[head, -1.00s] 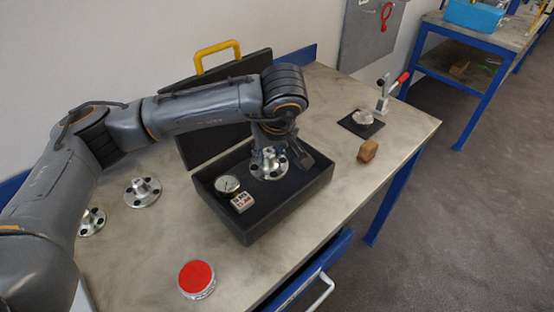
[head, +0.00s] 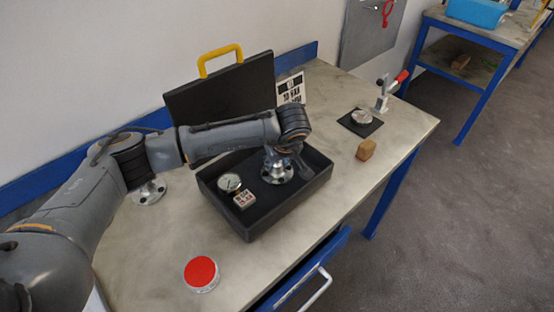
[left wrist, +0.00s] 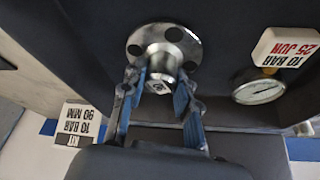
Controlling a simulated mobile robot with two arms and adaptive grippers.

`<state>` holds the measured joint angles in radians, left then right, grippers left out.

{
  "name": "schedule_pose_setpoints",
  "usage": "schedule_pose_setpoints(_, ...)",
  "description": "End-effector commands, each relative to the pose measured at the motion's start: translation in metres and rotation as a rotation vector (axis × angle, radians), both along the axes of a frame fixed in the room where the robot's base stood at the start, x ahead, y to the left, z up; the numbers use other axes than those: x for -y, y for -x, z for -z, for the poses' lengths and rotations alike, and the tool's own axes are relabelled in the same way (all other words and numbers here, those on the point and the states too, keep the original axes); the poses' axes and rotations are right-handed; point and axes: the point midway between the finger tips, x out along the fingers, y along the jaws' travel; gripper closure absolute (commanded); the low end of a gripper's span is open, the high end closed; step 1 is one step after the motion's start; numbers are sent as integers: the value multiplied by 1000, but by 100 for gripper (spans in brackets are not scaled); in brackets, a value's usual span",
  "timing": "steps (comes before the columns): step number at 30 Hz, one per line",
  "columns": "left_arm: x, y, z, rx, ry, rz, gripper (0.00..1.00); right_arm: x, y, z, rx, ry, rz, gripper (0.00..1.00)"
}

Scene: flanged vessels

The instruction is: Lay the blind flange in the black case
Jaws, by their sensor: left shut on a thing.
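The blind flange (head: 277,174) is a silvery disc with several bolt holes and a raised hub. It is inside the open black case (head: 250,225), in the right part, low near the floor; I cannot tell whether it touches the floor. My left gripper (head: 275,152) is above it, shut on the hub. In the left wrist view the two fingers (left wrist: 158,98) sit on either side of the hub, and the flange (left wrist: 147,37) shows its holes. A round gauge (head: 229,182) and a small white label block (head: 243,199) lie in the case's left part.
The case's lid (head: 222,88) stands open behind, with a yellow handle. A printed card (head: 291,88) stands beside it. Another flange (head: 148,193) is on the bench, left. A red-topped tin (head: 201,274) is in front. A wooden block (head: 366,149) and toggle clamp (head: 383,98) are right.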

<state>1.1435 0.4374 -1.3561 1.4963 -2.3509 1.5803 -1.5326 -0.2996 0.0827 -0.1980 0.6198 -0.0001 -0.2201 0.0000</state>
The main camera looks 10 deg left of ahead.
Motion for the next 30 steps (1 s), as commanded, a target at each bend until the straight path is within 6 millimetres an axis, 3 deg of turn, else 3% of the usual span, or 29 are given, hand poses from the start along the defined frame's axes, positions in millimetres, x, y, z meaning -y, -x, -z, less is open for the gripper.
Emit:
schedule_pose_setpoints(7, 0, -1, 3, 3, 2, 0, 100, -1, 0, 6, 1, -1, -1, 63)
schedule_pose_setpoints(8, 0, 0, 3, -1, 1, 0, 64, -1, 0, 4, 1, -2, -1, 63)
schedule_pose_setpoints(10, 0, 0, 3, -1, 1, 0, 49, -2, 0, 4, 0, -3, -1, 63)
schedule_pose_setpoints(11, 0, 0, 3, -1, 0, 0, 47, -3, 0, 4, 0, -3, -1, 63)
schedule_pose_setpoints(23, 1, 1, -3, 1, 1, 0, 47, -6, 0, 0, 0, -7, -2, 63)
schedule_pose_setpoints(30, 11, 14, -43, 5, 2, 4, 47, -6, 0, 16, 0, -7, -2, 63)
